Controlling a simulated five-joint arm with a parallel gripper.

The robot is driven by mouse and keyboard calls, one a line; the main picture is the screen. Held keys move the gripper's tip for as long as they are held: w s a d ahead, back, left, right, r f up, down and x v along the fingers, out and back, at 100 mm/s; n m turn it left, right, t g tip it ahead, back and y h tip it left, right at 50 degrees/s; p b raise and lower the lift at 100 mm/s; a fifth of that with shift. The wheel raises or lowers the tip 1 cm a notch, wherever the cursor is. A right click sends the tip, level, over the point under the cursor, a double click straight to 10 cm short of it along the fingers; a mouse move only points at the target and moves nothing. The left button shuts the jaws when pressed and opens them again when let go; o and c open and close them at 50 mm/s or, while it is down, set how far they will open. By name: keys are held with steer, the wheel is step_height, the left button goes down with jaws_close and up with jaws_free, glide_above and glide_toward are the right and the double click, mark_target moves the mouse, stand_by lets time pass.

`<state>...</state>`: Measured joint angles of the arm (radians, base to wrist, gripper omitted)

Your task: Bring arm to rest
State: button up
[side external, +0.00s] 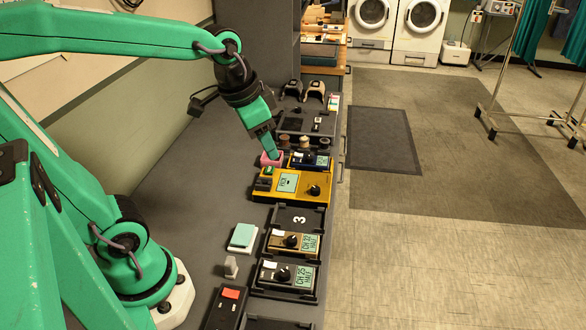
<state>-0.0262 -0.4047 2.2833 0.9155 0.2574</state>
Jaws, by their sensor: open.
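My gripper (272,155) is at the end of the green arm, pointing down over the far part of the dark grey worktop (205,160). Its fingertips are at a small pink object (270,160), just behind the yellow device (290,185). I cannot tell whether the fingers touch the pink object. The finger gap is hard to make out at this size.
A blue-topped device (309,160) stands right of my gripper, with spools (305,141) behind it. Nearer are a tray marked 3 (299,219), a brown device (291,242) and a black device (287,273). A wall runs along the left; floor lies open at right.

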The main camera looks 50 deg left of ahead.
steer(key=s+n+t, duration=0.1)
steer(key=s+n, duration=0.1)
steer(key=s, duration=0.5)
steer(key=shift+d+n+t, duration=0.3)
steer(key=shift+d, duration=0.1)
